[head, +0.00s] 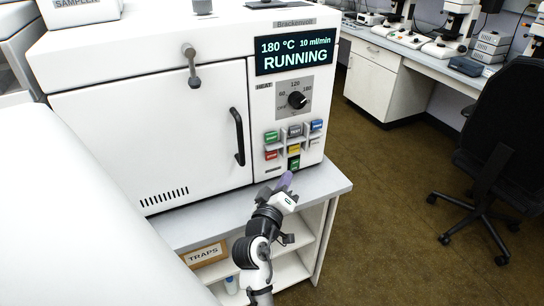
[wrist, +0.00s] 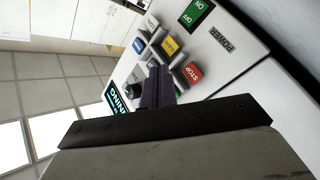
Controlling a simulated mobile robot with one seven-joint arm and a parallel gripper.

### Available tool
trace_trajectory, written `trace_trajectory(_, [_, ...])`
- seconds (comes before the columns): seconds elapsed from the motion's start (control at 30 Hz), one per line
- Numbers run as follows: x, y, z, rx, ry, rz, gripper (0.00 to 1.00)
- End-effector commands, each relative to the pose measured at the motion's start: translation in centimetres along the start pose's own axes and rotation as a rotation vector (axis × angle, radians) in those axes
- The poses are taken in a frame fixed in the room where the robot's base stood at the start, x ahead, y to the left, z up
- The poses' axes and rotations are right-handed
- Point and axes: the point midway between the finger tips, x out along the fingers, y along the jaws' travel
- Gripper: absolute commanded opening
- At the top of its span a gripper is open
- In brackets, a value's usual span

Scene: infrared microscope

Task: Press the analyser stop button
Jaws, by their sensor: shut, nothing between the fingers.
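The analyser (head: 150,120) is a white cabinet whose lit display (head: 294,52) reads 180 °C, 10 ml/min and RUNNING. The red stop button (head: 271,155) is at the lower left of the button group on its front panel. In the wrist view the red button (wrist: 193,71), lettered STOP, is just right of my finger tips. My gripper (head: 285,181) is shut and empty, below the panel in the head view. Its dark fingers (wrist: 157,84) overlap part of the panel in the wrist view. I cannot tell whether they touch anything.
Close beside the stop button are a yellow button (head: 294,149), a green button (head: 271,136) and a green power switch (head: 294,164). A dial (head: 297,99) sits above, and a black door handle (head: 239,136) is to the left. An office chair (head: 500,140) stands at right.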

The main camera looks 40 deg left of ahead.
Motion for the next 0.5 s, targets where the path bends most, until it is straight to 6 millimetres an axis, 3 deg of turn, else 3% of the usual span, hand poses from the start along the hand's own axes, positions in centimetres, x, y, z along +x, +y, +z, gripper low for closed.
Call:
trace_trajectory(0.3, [3.1,-2.4,-2.2,0.001,0.001,0.000,0.00])
trace_trajectory(0.5, [4.1,-3.0,-3.0,0.002,0.000,0.000,0.00])
